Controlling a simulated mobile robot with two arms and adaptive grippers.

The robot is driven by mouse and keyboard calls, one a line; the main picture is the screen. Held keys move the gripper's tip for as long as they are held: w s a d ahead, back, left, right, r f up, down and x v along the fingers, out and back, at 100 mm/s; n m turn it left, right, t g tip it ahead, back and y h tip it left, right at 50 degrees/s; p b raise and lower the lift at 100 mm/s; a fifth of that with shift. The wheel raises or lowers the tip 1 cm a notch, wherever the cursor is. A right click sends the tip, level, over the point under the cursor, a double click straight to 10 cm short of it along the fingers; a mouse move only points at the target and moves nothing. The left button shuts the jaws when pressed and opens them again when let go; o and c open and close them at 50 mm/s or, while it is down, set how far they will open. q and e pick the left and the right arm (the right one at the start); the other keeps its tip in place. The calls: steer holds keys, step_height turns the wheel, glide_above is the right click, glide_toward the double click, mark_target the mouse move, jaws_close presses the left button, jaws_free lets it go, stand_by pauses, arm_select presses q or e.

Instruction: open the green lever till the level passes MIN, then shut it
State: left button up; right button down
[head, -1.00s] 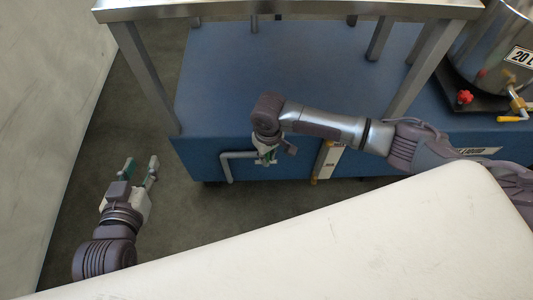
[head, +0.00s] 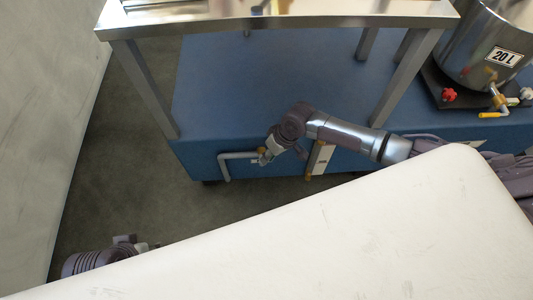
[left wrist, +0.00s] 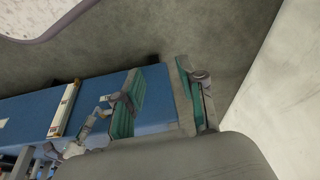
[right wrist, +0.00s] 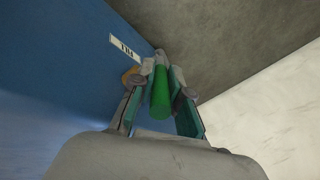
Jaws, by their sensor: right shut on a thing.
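The green lever (right wrist: 160,92) stands between the fingers of my right gripper (right wrist: 161,75), which is shut on it in the right wrist view. In the head view my right gripper (head: 266,155) is at the valve by the grey pipe (head: 224,166), and its own wrist hides the lever. The level gauge (head: 321,158), a pale strip with yellow fittings, is just right of it on the blue front. It also shows in the left wrist view (left wrist: 64,110); its level and MIN mark are too small to read. My left gripper (left wrist: 165,80) is open and empty.
A white slanted surface (head: 300,230) fills the foreground and partly hides my left arm. A steel-legged table (head: 280,21) stands on the blue base (head: 260,85). A steel pot marked 20 L (head: 480,45) with a red knob stands at the right. Floor is clear at left.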

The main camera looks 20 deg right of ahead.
steer(key=shift+s+d+f+y, duration=0.1)
steer(key=shift+d+f+y, duration=0.1)
steer(key=shift+d+y, duration=0.25)
arm_select(q)
steer(key=w+d+r+t+h+b, duration=0.1)
steer(key=w+d+r+t+b, duration=0.1)
steer(key=w+t, duration=0.2)
steer(key=w+d+r+t+h+b, duration=0.1)
steer(key=w+d+r+t+b, duration=0.1)
steer(key=w, duration=0.6)
steer(key=shift+r+t, duration=0.35)
steer(key=shift+t, duration=0.55)
arm_select(e)
steer(key=shift+s+d+f+t+y, duration=0.15)
steer(key=shift+d+t+y, duration=0.15)
steer(key=shift+y, duration=0.5)
steer(key=shift+w+d+f+t+y, duration=0.1)
steer(key=shift+d+f+t+y, duration=0.15)
steer(key=shift+y, duration=0.5)
arm_select(q)
steer(key=shift+w+d, duration=0.1)
arm_select(e)
steer(key=c, duration=1.1)
jaws_free()
steer(key=shift+s, duration=0.1)
steer(key=shift+c, duration=0.2)
steer(key=v, duration=1.2)
